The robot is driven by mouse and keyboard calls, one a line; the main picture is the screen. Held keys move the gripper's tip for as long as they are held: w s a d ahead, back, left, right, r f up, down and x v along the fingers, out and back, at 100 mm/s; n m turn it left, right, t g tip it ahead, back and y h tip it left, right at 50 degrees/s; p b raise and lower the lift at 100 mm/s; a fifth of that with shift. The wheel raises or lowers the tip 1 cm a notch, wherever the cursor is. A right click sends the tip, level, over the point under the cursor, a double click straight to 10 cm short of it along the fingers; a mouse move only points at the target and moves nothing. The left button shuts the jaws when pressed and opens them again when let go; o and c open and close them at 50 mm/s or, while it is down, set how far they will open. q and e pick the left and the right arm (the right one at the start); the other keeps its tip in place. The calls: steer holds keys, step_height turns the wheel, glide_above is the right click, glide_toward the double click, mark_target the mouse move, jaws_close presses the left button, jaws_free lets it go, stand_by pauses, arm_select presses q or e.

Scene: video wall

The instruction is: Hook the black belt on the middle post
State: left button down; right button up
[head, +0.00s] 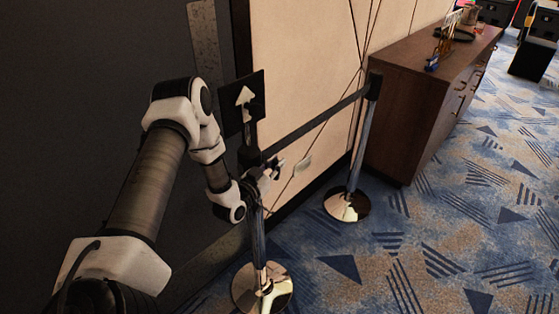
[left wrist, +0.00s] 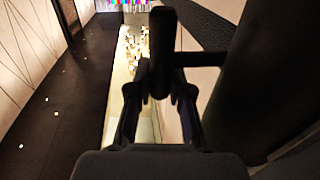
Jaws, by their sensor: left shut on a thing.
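The black belt (head: 318,117) runs from the top of the far silver post (head: 364,140) down-left to the near silver post (head: 257,230), which carries a black sign with a white arrow (head: 245,100). My left gripper (head: 269,172) is at the near post's upper part, by the belt's near end. In the left wrist view its fingers (left wrist: 160,95) are shut around a dark upright end piece (left wrist: 161,45), with the belt (left wrist: 200,60) leading off to the right. Whether that end touches or is latched on the near post cannot be told. My right gripper is not in view.
A brown wooden cabinet (head: 415,95) with small items on top stands beyond the far post. A beige wall panel (head: 300,60) is behind the belt. Round shiny bases (head: 262,290) stand on the blue patterned carpet (head: 440,240), which is open at the right.

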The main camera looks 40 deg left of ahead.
arm_select(q)
steer(key=shift+s+f, duration=0.1)
steer(key=shift+f, duration=0.05)
steer(key=c, duration=1.1)
jaws_free()
steer(key=shift+s, duration=0.1)
steer(key=shift+o, duration=0.2)
steer(key=shift+s, duration=0.1)
steer(key=s, duration=1.2)
steer(key=shift+d, duration=0.45)
